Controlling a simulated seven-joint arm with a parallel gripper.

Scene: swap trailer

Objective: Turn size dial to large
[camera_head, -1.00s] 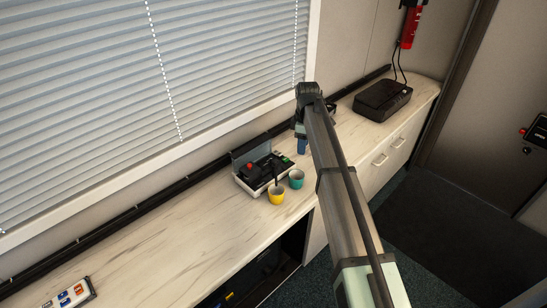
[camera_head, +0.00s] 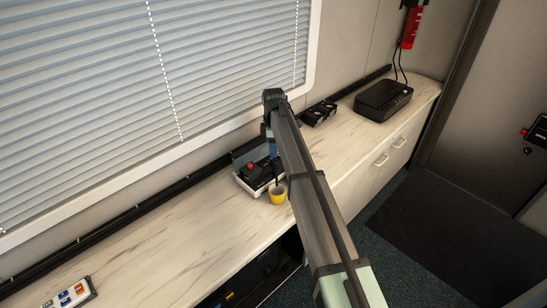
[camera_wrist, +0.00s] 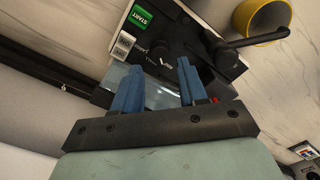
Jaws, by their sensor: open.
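The size dial (camera_wrist: 161,53) appears to be the small round black knob with white marks on the dark panel of the machine, in the wrist view. The machine (camera_head: 243,183) stands on the counter in the head view, partly behind my arm. My gripper (camera_wrist: 160,66) is open, its two blue fingers pointing at the panel with the dial between and just beyond their tips. I see no contact with the dial. The dial's setting is too small to read. In the head view my gripper (camera_head: 270,148) is over the machine's back right part.
A black lever (camera_wrist: 228,55) juts from the panel. A yellow cup (camera_head: 278,195) stands in front of the machine.

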